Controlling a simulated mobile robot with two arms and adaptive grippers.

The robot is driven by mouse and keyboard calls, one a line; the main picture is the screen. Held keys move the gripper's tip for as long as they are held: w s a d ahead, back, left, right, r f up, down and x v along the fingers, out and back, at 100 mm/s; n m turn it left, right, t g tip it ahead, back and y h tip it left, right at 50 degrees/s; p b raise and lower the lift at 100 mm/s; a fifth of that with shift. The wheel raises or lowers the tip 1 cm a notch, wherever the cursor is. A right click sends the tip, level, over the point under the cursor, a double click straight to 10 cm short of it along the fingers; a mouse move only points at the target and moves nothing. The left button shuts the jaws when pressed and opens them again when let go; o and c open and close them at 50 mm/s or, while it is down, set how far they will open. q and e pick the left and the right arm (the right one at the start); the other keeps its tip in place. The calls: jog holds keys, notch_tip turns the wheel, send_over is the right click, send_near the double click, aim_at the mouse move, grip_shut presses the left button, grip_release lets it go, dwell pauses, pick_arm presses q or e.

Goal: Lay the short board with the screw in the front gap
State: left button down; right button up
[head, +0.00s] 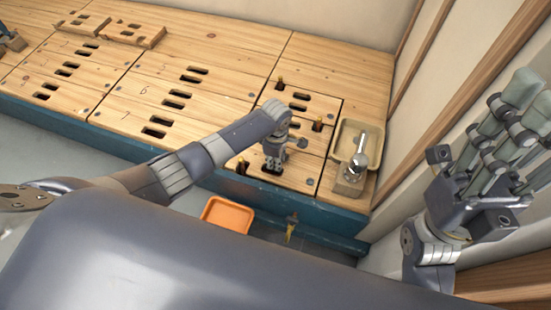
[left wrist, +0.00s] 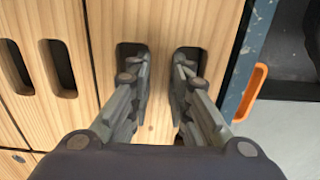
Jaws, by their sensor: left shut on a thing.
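A short wooden board (head: 295,178) with a small upright brass-and-black screw (head: 243,166) lies at the front right of the bench, by the teal front edge. My left gripper (head: 272,165) points down onto it. In the left wrist view its fingers (left wrist: 160,85) go into the board's two dark slots and close on the wood strip between them (left wrist: 159,55). The board looks level with the bench; I cannot tell whether it is fully seated. My right gripper (head: 531,98) is raised at the right by the wall, empty, its fingers apart.
Two more short sections with screws (head: 318,125) (head: 280,84) lie behind. A beige tray (head: 343,135) with a chrome fitting (head: 359,160) stands right. Loose slotted boards (head: 133,36) lie at the back left. An orange tray (head: 227,214) is below the bench front.

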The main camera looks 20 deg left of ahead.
pick_arm(q)
jog(key=shift+f, duration=0.2)
jog(key=c, duration=1.4)
grip_release()
notch_tip(320, 180, up, 12)
